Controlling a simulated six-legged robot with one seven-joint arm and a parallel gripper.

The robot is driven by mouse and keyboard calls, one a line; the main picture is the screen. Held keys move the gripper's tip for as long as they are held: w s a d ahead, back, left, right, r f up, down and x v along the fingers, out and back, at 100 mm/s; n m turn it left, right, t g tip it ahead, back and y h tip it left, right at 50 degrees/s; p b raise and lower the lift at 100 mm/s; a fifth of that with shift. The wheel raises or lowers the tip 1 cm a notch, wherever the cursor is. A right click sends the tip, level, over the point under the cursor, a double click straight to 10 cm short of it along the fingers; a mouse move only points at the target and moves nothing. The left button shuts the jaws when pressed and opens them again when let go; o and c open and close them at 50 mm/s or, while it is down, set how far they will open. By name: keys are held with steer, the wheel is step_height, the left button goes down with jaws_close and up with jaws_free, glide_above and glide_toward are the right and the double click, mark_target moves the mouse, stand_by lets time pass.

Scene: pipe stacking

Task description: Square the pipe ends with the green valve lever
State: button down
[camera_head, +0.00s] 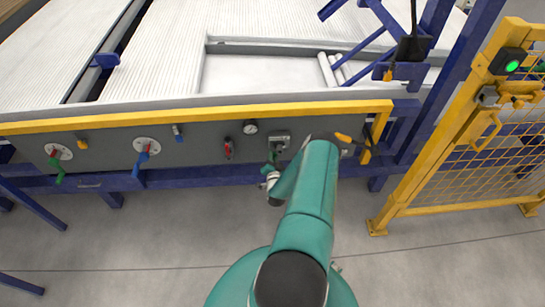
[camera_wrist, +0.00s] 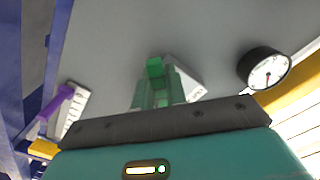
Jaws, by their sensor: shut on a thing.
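The green valve lever (camera_wrist: 155,68) is at the middle of the wrist view, in front of a pale labelled plate (camera_wrist: 196,92) on the grey panel. My gripper (camera_wrist: 156,92) is shut on the lever. In the head view my gripper (camera_head: 271,175) is at the panel, under the lever's grey mount (camera_head: 279,142); my arm partly hides the spot. White pipes (camera_head: 170,45) lie side by side on the rack behind the panel. A few pipes (camera_head: 328,72) lie at the right of the recessed bay. Whether the pipe ends are level is unclear.
A round gauge (camera_head: 250,127) and a red lever (camera_head: 228,149) are left of my gripper. Another green lever (camera_head: 58,170) and a blue-handled one (camera_head: 141,160) are further left. A yellow rail (camera_head: 200,115) runs above the panel. A yellow mesh gate (camera_head: 470,150) stands right.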

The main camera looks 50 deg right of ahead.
steer(key=shift+f+n, duration=0.1)
steer(key=shift+n, duration=0.2)
steer(key=s+d+n, duration=0.4)
steer(key=s+n, duration=0.1)
steer(key=n, duration=1)
stand_by(0.4)
steer(key=shift+d+n, duration=0.1)
steer(key=shift+n, duration=0.2)
steer(key=c, duration=1.4)
jaws_free()
steer(key=shift+c, duration=0.2)
steer(key=v, duration=1.3)
steer(key=shift+s+a, duration=0.3)
